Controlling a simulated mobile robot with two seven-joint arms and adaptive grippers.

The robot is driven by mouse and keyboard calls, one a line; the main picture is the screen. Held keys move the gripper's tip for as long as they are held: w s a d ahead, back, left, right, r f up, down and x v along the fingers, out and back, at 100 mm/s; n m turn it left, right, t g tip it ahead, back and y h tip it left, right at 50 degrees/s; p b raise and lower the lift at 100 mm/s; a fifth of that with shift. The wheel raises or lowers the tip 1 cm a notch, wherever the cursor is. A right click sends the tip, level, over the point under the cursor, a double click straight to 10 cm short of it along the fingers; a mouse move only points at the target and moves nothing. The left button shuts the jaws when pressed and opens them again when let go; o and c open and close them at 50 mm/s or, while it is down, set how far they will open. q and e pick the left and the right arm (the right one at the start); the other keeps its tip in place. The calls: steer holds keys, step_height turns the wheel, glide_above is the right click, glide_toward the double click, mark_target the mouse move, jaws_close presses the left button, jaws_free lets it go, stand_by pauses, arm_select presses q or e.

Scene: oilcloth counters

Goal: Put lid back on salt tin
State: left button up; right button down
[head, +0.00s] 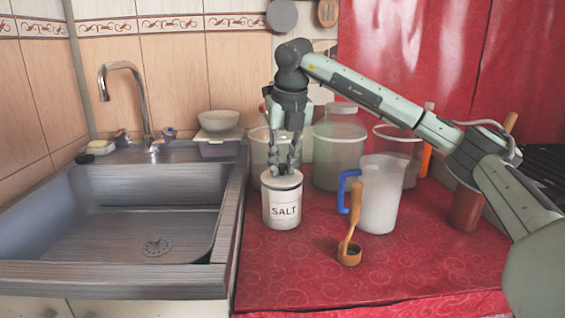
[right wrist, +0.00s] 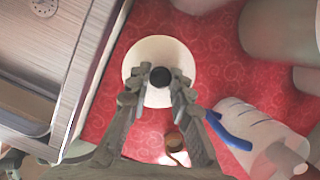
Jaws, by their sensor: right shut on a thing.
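The white salt tin (head: 282,210), marked SALT, stands upright on the red oilcloth near the sink's right edge. Its round lid (head: 272,179) is at the tin's mouth; I cannot tell whether it is fully seated or just above the rim. In the right wrist view the pale lid (right wrist: 146,52) covers the tin from above, with a dark knob (right wrist: 160,77) in its middle. My right gripper (head: 282,168) points down over the tin, its fingers shut on the lid's knob. My left gripper is not in view.
A frosted jug (head: 381,195) with a blue handle stands right of the tin. A wooden-handled scoop (head: 349,254) is in front of it. Clear canisters (head: 339,155) stand behind. The sink (head: 140,215) is at left.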

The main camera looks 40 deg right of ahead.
stand_by(0.3)
steer(key=c, duration=0.8)
jaws_free()
steer(key=shift+r+p, duration=1)
steer(key=shift+r, duration=0.15)
steer(key=shift+r+p, duration=0.65)
steer(key=shift+r, duration=1.7)
steer(key=shift+c, duration=0.2)
